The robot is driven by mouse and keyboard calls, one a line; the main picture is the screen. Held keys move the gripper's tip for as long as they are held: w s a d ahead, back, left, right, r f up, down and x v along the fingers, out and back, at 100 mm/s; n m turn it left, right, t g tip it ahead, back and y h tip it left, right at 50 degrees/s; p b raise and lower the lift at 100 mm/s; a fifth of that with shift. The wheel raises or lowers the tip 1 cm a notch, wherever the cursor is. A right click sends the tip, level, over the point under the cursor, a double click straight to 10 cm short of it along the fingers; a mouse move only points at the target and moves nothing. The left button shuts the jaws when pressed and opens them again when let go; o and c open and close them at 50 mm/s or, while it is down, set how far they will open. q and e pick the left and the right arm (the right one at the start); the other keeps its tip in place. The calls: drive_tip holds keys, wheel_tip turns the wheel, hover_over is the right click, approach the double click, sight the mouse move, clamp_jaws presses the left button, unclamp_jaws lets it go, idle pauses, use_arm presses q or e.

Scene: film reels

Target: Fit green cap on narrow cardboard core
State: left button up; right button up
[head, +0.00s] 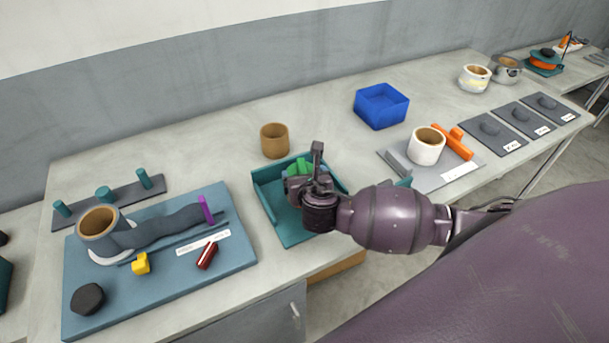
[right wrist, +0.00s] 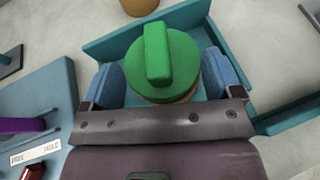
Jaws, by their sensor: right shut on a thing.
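The green cap (head: 299,168) is a round disc with a raised bar grip. In the right wrist view the cap (right wrist: 184,66) sits between the two blue finger pads of my right gripper (right wrist: 166,76), with a tan edge under its near rim. My right gripper (head: 303,178) is shut on the cap, over the teal tray; its height above the tray floor is hard to tell. A brown cardboard core (head: 274,140) stands upright just behind the tray, apart from the gripper; its base edge also shows in the right wrist view (right wrist: 139,7). My left gripper is not in view.
The teal tray (head: 264,197) has low walls. Left is a blue board (head: 90,312) with a wider core (head: 99,228), yellow and red pieces and a purple upright. Table behind the tray is mostly clear.

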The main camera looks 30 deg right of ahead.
drive_tip(key=shift+f, duration=0.5)
drive_tip(key=o, duration=0.6)
drive_tip(key=shift+o, duration=0.3)
drive_tip(key=shift+r, duration=0.1)
drive_tip(key=shift+s+a+r+p, duration=0.15)
drive_tip(key=shift+s+r+p, duration=0.15)
drive_tip(key=shift+s+p, duration=0.15)
drive_tip(key=p+v, duration=0.2)
drive_tip(key=v, duration=0.7)
drive_tip(key=shift+s, duration=0.45)
